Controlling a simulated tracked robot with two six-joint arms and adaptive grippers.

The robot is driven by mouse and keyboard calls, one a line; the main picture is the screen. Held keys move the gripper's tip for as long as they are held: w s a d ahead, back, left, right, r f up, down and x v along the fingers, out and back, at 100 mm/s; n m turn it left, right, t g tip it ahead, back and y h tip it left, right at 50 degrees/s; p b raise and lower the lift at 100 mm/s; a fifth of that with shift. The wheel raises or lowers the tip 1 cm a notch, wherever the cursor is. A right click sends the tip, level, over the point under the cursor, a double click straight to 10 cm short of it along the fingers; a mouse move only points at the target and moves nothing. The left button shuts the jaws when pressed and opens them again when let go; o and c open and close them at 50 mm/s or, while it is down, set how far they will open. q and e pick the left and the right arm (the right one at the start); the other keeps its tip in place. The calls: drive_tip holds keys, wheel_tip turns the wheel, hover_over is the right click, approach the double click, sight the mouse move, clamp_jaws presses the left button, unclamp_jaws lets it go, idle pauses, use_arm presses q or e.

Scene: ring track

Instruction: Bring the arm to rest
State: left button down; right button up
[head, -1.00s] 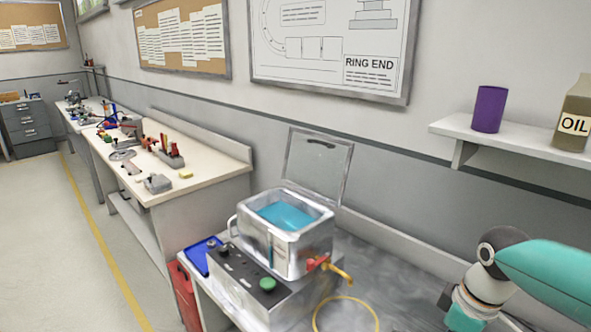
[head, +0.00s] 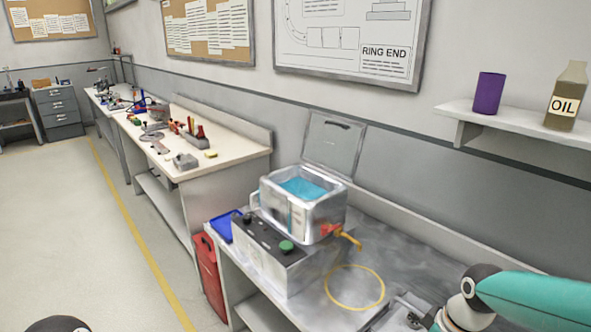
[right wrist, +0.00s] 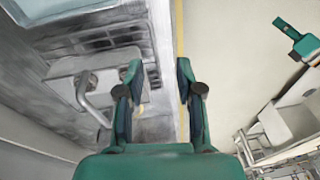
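My right arm comes in at the lower right of the head view, with a teal link and a dark-and-white joint. In the right wrist view my right gripper (right wrist: 158,72) has its two teal fingers apart, with a clear gap and nothing held. It points toward grey metal surfaces. A dark rounded part of my left arm shows at the bottom left edge of the head view. A teal and black arm part shows at the upper right of the right wrist view. I cannot tell whether it includes my left gripper.
A metal bath (head: 302,208) with blue liquid and a raised lid (head: 333,146) stands on the grey bench. A yellow ring (head: 355,287) lies right of it. A wall shelf holds a purple cup (head: 488,93) and an oil bottle (head: 566,97). Open floor (head: 65,205) lies left.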

drive_tip(key=s+a+f+m+y, duration=0.1)
drive_tip(key=s+a+f+m, duration=0.1)
drive_tip(key=a+f, duration=0.35)
drive_tip(key=s+a+f+m+y, duration=0.1)
drive_tip(key=a+f, duration=0.1)
drive_tip(key=f, duration=0.7)
drive_tip(key=s+a+f+m, duration=0.5)
drive_tip(key=s+f, duration=0.6)
drive_tip(key=f, duration=0.1)
drive_tip(key=shift+s+a+f+m, duration=0.2)
drive_tip(key=shift+s+m, duration=0.15)
drive_tip(key=shift+m, duration=0.05)
